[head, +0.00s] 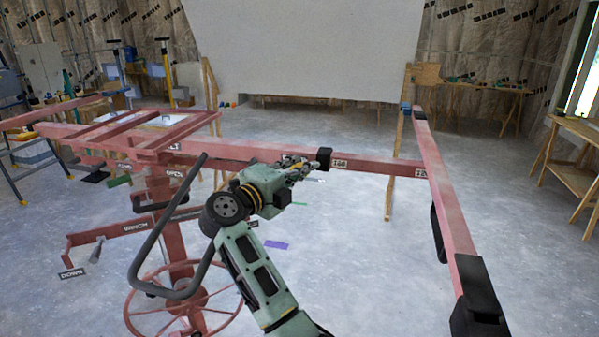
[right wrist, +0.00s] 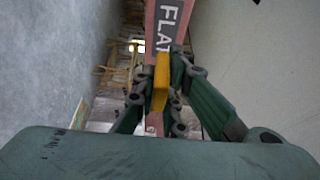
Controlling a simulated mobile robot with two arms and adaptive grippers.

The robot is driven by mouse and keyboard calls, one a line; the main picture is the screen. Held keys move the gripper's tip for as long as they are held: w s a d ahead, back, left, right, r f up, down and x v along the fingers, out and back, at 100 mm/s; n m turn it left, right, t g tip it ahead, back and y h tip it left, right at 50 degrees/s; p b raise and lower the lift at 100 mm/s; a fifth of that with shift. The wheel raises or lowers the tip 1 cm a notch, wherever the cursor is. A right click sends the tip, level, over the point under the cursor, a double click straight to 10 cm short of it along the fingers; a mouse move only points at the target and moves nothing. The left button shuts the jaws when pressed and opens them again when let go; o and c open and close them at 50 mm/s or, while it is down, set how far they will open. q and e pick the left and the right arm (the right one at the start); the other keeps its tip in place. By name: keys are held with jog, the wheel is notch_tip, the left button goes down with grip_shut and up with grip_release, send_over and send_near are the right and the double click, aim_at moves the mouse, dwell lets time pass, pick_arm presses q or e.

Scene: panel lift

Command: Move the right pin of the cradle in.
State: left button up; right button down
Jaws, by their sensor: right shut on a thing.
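The cradle is a red metal frame on a red lift. Its long crossbar (head: 250,153) runs to the right-hand arm (head: 445,190), which has black end pads. My right gripper (head: 303,166) is at the crossbar, just left of a black collar (head: 323,158). In the right wrist view its fingers (right wrist: 158,90) are shut on a small yellow piece, apparently the grip of the right pin (right wrist: 161,80). Behind it is a red bar marked FLAT (right wrist: 167,25). The pin's shaft and any hole are hidden. My left gripper is not in view.
A bent grey bar (head: 160,235) and a red handwheel (head: 165,305) are left of my right arm. A large pale panel (head: 300,50) stands behind the lift. A wooden table (head: 580,130) is at the right. The floor right of the lift is clear.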

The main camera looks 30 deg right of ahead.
jog(key=c, duration=1.8)
grip_release()
jog(key=v, duration=0.7)
jog(key=shift+a, duration=0.3)
